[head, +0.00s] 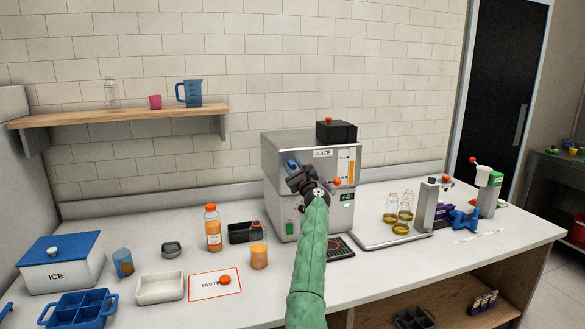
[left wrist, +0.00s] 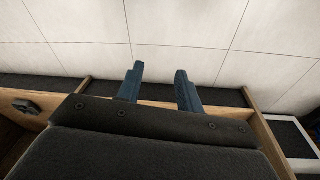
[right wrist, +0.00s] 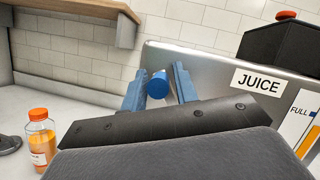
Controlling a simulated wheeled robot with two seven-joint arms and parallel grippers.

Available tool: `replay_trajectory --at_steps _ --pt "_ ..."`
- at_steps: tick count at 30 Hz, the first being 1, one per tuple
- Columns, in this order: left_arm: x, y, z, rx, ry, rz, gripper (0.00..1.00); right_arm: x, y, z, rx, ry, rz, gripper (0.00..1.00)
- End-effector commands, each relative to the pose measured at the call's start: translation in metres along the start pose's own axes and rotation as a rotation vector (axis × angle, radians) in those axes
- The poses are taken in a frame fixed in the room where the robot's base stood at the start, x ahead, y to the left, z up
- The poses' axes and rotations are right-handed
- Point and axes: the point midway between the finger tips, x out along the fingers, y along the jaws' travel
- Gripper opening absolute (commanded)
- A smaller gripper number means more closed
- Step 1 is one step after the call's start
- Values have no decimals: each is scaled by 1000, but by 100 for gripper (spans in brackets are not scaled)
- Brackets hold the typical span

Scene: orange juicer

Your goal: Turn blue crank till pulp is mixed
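The juicer (head: 283,212), a grey box labelled JUICE, stands on the counter near the back wall. My right gripper (head: 291,165) is at its front left; my arm and hand hide part of the front. In the right wrist view the crank's blue knob (right wrist: 157,85) shows as a short cylinder between the two blue fingers of my right gripper (right wrist: 160,70). The fingers are apart, and I see no firm grip on the knob. The crank's arm is hidden. My left gripper (left wrist: 160,85) is open and empty, and is not clearly visible in the head view.
A TASTING mat (head: 205,292) lies in front.

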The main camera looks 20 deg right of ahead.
Motion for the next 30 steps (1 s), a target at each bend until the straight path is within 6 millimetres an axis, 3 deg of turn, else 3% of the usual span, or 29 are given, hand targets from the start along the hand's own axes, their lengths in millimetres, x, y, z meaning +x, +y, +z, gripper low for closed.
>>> replay_trajectory --at_steps 14,21,30 --pt "2 0 6 0 -13 1 36 -10 2 -3 1 2 1 41" --pt "-42 4 -3 -1 10 6 36 -46 2 -4 -2 1 0 41" --pt "-73 6 0 -1 7 9 36 -76 0 -2 -1 1 0 41"
